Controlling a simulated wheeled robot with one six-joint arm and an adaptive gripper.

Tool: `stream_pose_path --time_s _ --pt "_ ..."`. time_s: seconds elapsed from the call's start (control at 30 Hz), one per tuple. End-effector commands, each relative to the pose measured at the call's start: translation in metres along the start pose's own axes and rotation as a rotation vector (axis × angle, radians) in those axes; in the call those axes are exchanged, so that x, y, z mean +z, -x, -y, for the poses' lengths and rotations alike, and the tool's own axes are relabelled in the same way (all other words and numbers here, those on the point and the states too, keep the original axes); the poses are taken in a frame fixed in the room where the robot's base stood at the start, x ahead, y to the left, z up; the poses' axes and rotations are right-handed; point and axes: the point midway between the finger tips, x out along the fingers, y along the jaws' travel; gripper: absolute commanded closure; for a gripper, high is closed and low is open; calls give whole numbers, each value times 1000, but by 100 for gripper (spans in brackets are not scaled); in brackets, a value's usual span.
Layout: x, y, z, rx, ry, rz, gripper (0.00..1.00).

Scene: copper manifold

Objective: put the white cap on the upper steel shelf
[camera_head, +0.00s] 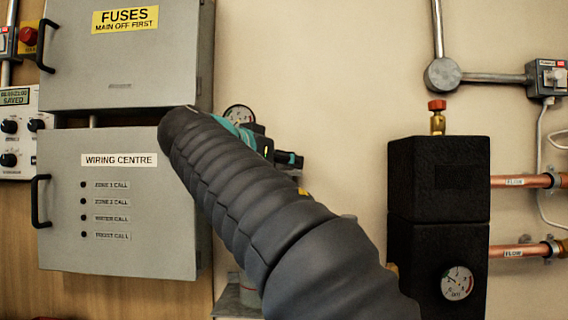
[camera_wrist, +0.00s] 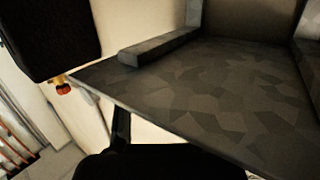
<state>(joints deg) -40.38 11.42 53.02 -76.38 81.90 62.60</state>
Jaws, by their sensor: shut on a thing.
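My arm, in a dark ribbed sleeve, crosses the head view from lower right to upper middle. My gripper (camera_head: 288,159) shows only in part behind it, dark, beside a teal band; its fingertips and what they hold are not clear. A black shape along the bottom of the wrist view looks like part of my gripper. A grey mottled steel shelf (camera_wrist: 220,90) fills much of the wrist view, with a raised bar along one edge; I cannot tell whether it is the upper one. I cannot make out the white cap in either view.
A grey wiring cabinet (camera_head: 120,235) and fuse box (camera_head: 130,70) stand left of my arm. A gauge (camera_head: 239,115) is behind my arm. Black insulated blocks (camera_head: 438,180) with a red-topped brass valve (camera_head: 437,118) stand at right. A shelf edge (camera_head: 232,302) shows low in the middle.

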Motion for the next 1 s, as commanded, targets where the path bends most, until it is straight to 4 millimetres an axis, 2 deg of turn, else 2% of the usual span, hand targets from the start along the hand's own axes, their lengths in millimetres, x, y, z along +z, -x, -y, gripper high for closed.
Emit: stream_pose_path --time_s 0.47,0.5,0.6,1.0 --pt "7 -1 0 0 -1 -1 80" --pt "7 -1 0 0 -1 -1 60" --pt "6 -1 0 0 -1 0 37" --pt "0 0 0 0 -1 -1 37"
